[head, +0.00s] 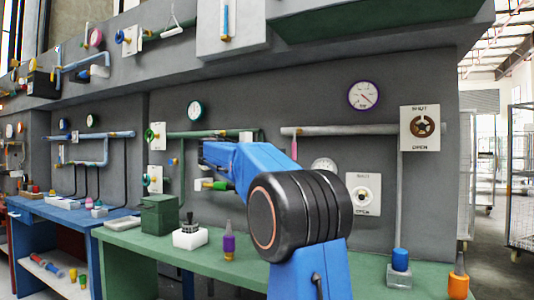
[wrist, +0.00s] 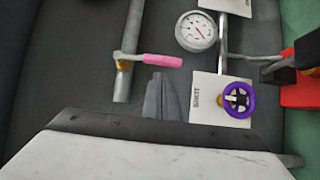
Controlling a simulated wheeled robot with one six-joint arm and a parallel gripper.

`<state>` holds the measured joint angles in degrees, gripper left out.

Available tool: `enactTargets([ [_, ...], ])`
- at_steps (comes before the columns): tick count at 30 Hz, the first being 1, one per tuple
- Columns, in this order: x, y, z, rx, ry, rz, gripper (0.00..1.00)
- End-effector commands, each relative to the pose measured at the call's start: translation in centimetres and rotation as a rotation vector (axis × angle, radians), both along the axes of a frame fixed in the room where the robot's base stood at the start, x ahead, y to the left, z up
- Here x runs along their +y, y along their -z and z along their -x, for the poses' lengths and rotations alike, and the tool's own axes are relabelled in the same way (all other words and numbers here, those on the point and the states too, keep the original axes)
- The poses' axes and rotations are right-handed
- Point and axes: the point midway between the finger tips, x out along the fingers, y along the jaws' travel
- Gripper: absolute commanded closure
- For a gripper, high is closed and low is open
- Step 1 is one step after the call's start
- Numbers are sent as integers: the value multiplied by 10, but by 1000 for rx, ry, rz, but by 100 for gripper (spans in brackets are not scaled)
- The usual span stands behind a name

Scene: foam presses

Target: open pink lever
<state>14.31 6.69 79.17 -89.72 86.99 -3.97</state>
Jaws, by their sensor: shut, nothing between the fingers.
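The pink lever (wrist: 160,60) sticks out at a right angle to its grey pipe (wrist: 128,80) in the wrist view, on a small brass fitting. In the head view the pink lever (head: 294,149) hangs down from the level grey pipe (head: 350,130) on the wall. My gripper (wrist: 160,82) shows its dark fingers together and empty, pointing toward the lever. Its tips look just short of the handle in the picture, with no clear contact. In the head view my blue arm hides the fingers.
A round gauge (wrist: 196,31) and a purple handwheel (wrist: 237,100) on a white plate are close to the lever. A red and black object (wrist: 298,75) is at the right edge of the wrist view. The green bench (head: 372,270) below carries a blue-topped item (head: 399,262) and an orange one (head: 458,284).

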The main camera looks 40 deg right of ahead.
Motion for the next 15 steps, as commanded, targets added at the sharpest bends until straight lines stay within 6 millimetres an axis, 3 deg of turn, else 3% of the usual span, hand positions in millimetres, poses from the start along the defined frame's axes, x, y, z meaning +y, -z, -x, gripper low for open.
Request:
enactTargets([
  [6, -8, 1, 11, 2, -1, 0, 100],
  [15, -9, 1, 12, 1, -1, 0, 100],
])
